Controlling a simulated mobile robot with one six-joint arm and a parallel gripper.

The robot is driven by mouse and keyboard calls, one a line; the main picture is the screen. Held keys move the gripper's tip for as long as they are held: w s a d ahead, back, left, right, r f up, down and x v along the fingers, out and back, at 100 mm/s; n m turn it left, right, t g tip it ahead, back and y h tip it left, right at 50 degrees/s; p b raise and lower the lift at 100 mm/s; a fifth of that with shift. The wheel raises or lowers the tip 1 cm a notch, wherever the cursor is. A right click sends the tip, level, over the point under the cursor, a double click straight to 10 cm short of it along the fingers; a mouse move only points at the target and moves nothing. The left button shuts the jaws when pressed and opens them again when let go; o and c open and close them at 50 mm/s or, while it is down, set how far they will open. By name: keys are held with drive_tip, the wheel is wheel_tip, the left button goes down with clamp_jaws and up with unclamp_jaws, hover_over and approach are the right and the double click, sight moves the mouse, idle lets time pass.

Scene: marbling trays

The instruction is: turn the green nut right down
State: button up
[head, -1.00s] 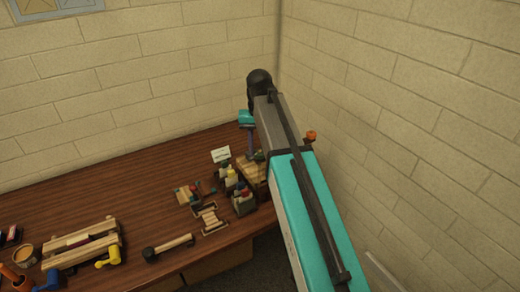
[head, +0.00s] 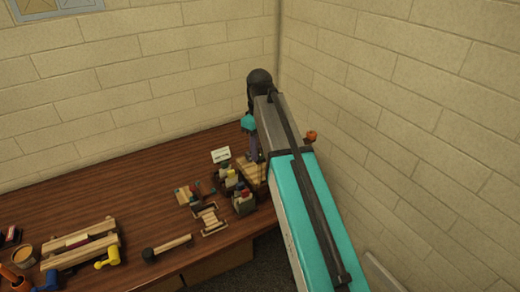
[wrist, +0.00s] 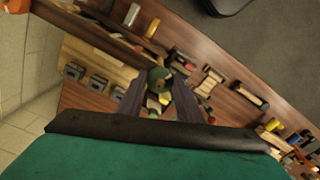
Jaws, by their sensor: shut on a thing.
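In the wrist view, my gripper (wrist: 158,84) has its two dark fingers closed in on a small dark green round piece, the green nut (wrist: 158,74). The nut sits at the edge of a pale wooden board (wrist: 92,58). The fingers hide its sides, and how far down it sits cannot be told. In the head view, my gripper (head: 256,156) points down at the board (head: 252,172) at the table's right end. My arm covers part of the board there, and the nut cannot be made out.
A white card (head: 221,155) and several small coloured-top bottles (head: 243,203) stand close by on the brown table (head: 130,185). A dark-headed mallet (head: 168,247) and a wooden rack (head: 85,242) lie to the left. Block walls stand close behind and right.

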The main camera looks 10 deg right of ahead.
drive_tip(key=shift+w+r+n, duration=0.1)
drive_tip(key=shift+r+n, duration=0.05)
drive_tip(key=shift+n, duration=2.05)
drive_tip(key=o, duration=1)
drive_tip(key=shift+o, duration=0.2)
wheel_tip(320, 180, up, 14)
drive_tip(key=b, duration=0.1)
